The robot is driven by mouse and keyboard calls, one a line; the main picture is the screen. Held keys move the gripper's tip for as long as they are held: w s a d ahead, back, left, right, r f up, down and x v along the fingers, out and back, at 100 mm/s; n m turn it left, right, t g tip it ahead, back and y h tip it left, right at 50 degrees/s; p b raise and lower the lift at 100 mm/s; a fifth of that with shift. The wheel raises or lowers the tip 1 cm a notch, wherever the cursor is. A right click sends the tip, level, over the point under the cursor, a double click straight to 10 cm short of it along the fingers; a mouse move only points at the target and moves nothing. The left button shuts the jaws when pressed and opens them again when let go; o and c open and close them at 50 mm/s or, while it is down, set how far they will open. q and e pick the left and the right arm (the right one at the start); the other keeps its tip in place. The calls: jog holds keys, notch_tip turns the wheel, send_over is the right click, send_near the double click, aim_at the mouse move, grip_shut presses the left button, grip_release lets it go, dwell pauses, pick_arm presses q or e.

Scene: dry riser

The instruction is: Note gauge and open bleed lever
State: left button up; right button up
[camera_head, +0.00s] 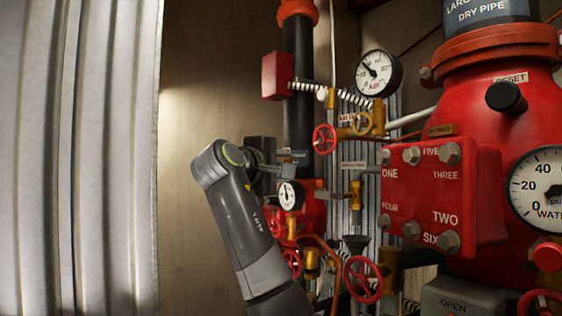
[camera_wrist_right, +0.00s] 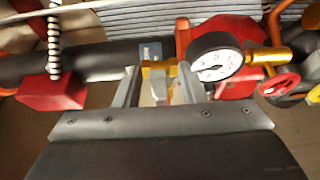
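My right gripper (camera_head: 300,165) reaches in at the black riser pipe, just above a small white-faced gauge (camera_head: 288,195). In the right wrist view its two fingers (camera_wrist_right: 160,76) are apart, around a brass fitting (camera_wrist_right: 158,68) with a dull part below it. I cannot tell whether the fingers touch it, or which part is the bleed lever. The small gauge also shows in the right wrist view (camera_wrist_right: 215,58), its numbers too small to read. A larger gauge (camera_head: 378,73) stands upper right, its needle pointing up-left. A water gauge (camera_head: 541,190) is cut by the right edge.
A red box (camera_head: 277,76) sits on the riser (camera_head: 299,50). Red handwheels (camera_head: 363,279) and brass valves crowd below and right of the gripper. The big red valve body (camera_head: 440,195) fills the right. Left are bare wall and a corrugated panel (camera_head: 80,150).

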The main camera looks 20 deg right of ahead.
grip_shut()
